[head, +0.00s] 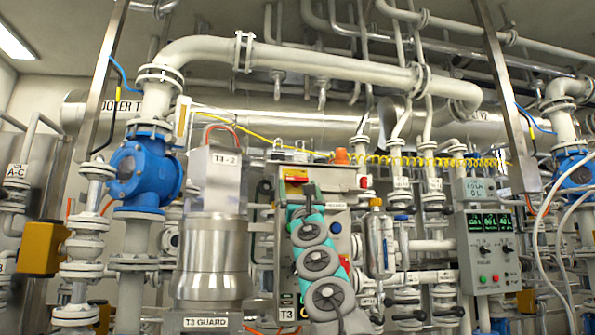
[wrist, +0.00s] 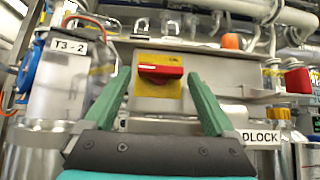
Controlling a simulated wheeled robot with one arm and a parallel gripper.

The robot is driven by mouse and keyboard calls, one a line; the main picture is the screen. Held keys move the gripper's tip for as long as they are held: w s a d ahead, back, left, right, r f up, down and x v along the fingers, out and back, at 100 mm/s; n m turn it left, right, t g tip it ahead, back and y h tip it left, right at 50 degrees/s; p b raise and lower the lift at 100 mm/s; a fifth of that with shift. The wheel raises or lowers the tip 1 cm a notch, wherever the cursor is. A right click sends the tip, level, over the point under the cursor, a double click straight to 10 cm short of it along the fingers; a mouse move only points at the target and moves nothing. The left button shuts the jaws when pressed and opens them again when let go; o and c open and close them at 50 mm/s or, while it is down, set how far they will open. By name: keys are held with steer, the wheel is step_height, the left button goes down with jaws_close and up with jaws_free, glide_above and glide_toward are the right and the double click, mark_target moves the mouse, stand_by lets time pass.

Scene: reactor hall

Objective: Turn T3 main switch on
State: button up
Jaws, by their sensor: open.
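The T3 main switch is a red rotary handle (wrist: 160,72) on a yellow plate (wrist: 145,88), mounted on a grey panel. In the wrist view the handle lies about level, with a white mark on its left part. The switch also shows small in the head view (head: 296,179), above my teal arm. My gripper (wrist: 159,77) is open, with one green finger left and one right of the yellow plate. The fingers look apart from the handle; the exact gap in depth cannot be told. In the head view my arm hides part of the T3 panel.
A T3-2 cylinder (head: 212,180) stands left of the panel. Padlocks (wrist: 168,26) hang above the switch, with an orange lamp (wrist: 230,41) to their right. A padlock label (wrist: 260,137) and a red-capped part (wrist: 298,80) sit right of my gripper. A green-display control box (head: 488,250) is further right.

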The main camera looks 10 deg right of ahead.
mark_target(297, 180)
steer(key=shift+w+r+p, duration=0.3)
steer(key=shift+r+p, duration=0.05)
steer(key=shift+r, duration=0.3)
steer(key=shift+w+r+p, duration=0.15)
steer(key=shift+w+p, duration=0.35)
steer(key=shift+c, duration=0.2)
steer(key=c, duration=1)
steer(key=shift+c, duration=0.2)
